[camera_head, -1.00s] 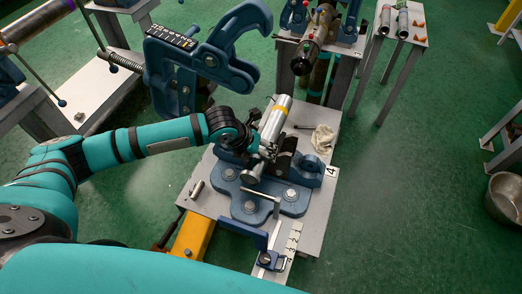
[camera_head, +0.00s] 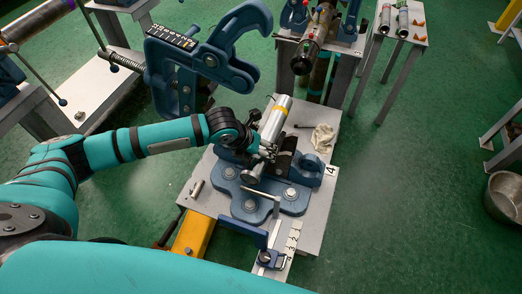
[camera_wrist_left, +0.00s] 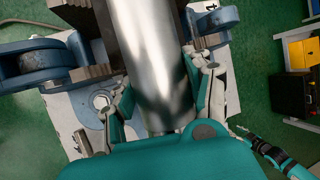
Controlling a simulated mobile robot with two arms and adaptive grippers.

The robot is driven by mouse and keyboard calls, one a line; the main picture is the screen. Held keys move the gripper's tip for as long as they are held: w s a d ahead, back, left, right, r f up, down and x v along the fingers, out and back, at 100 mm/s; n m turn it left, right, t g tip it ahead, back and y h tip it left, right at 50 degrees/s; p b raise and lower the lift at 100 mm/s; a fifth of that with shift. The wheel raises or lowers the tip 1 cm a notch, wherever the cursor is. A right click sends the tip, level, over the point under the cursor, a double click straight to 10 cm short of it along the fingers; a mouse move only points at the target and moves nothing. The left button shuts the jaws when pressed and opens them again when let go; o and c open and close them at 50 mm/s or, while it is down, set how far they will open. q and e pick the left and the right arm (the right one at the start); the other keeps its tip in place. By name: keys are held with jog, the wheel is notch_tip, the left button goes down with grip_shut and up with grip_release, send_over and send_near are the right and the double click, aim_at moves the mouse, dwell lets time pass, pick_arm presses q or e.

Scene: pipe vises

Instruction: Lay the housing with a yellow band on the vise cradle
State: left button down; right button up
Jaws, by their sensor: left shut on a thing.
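The silver housing with a yellow band (camera_head: 279,109) is a cylinder lying aslant over the blue vise (camera_head: 262,192) on the table marked 4. My left gripper (camera_head: 262,150) is shut on the housing near its lower end. In the left wrist view the shiny housing (camera_wrist_left: 150,60) runs up between the two fingers, with dark serrated jaws (camera_wrist_left: 92,18) beside it. I cannot tell whether it touches the cradle, as the gripper and housing hide the contact. My right gripper (camera_wrist_left: 243,132) shows small at the lower right of the wrist view, its opening unclear.
A large blue clamp (camera_head: 205,55) stands behind my left arm. A white rag (camera_head: 322,138) and small tools lie on the vise table (camera_head: 312,225). Another vise with a pipe (camera_head: 312,45) is behind. A side table (camera_head: 408,22) holds more cylinders. A metal bowl (camera_head: 507,195) is at right.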

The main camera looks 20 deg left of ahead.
pick_arm(q)
jog(key=shift+w+f, duration=0.1)
jog(key=shift+f, duration=0.1)
dwell(0.3)
jog(key=c, duration=0.5)
grip_release()
jog(key=shift+o, duration=0.2)
jog(key=shift+f, duration=0.1)
jog(key=shift+s+f, duration=0.1)
jog(key=shift+s, duration=0.15)
jog(key=v, duration=1.2)
jog(key=shift+a, duration=0.1)
